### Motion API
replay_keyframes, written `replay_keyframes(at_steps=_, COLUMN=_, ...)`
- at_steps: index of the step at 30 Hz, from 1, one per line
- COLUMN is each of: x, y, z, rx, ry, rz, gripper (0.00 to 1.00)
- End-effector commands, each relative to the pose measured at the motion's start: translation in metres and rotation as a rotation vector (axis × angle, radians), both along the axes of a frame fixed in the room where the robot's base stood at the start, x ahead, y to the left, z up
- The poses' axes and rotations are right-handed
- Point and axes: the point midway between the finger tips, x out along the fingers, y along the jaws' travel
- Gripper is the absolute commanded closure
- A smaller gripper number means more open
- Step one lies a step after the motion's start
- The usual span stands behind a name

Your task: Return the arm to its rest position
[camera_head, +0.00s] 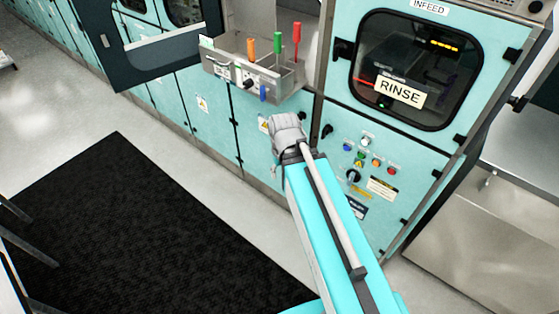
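My arm (335,225) is a teal beam with a grey rod along it. It reaches up from the bottom of the head view toward the machine front. The grey part at its far end (288,132) shows in front of the teal panels, below the steel tray. The fingertips of my gripper cannot be made out, so I cannot tell whether it is open, shut or holding anything.
A steel tray (222,69) with orange, green and red handled tools sticks out from the machine above my arm's end. An open dark-framed door (160,62) is at upper left. The RINSE window (420,70) and control buttons (364,152) are right. A black mat (130,225) covers open floor.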

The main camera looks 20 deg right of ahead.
Motion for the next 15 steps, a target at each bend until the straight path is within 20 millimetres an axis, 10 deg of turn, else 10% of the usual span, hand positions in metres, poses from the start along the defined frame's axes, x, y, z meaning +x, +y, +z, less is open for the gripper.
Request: replay_keyframes(at_steps=15, x=0.000, y=0.000, z=-0.043, rx=-0.001, ry=-0.001, rz=-0.001, gripper=0.32)
